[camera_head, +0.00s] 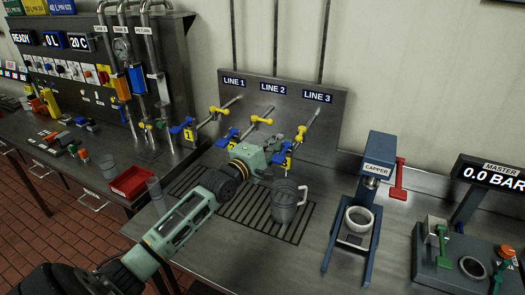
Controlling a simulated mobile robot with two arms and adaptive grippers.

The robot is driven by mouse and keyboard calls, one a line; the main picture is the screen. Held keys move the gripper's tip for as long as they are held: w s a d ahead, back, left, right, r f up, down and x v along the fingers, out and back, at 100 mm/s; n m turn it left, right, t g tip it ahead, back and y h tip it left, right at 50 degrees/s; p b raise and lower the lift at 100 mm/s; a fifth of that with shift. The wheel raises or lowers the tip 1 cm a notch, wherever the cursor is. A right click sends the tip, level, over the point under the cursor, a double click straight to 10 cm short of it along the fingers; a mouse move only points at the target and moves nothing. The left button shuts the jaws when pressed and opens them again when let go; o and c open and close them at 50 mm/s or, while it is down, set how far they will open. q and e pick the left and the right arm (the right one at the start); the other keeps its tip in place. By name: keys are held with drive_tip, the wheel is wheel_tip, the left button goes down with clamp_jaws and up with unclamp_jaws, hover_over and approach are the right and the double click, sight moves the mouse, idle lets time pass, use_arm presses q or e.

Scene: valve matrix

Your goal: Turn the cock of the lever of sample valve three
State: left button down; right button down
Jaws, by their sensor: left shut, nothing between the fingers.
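Three sample valves stand in front of a grey panel labelled LINE 1, LINE 2 and LINE 3. Sample valve three (288,161) is the rightmost one, on the slanting pipe below LINE 3, with blue and yellow parts. My left gripper (278,153) reaches in from the lower left. It is shut and empty, with its tips close beside valve three. Whether they touch its lever I cannot tell, as the gripper partly hides it. Valve one (187,132) and the middle valve (229,137) show blue parts to the left. My right gripper is not in view.
A grey mug (284,203) stands on the drain grate (240,217) below valve three. A blue capper (377,160) with a red lever stands to the right, and a MASTER display (492,178) beyond it. A red tray (133,182) lies left. The front steel counter is clear.

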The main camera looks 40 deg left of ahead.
use_arm(q)
drive_tip(key=s, duration=0.9)
drive_tip(key=shift+s+a+f, duration=0.2)
drive_tip(key=shift+s+a, duration=0.15)
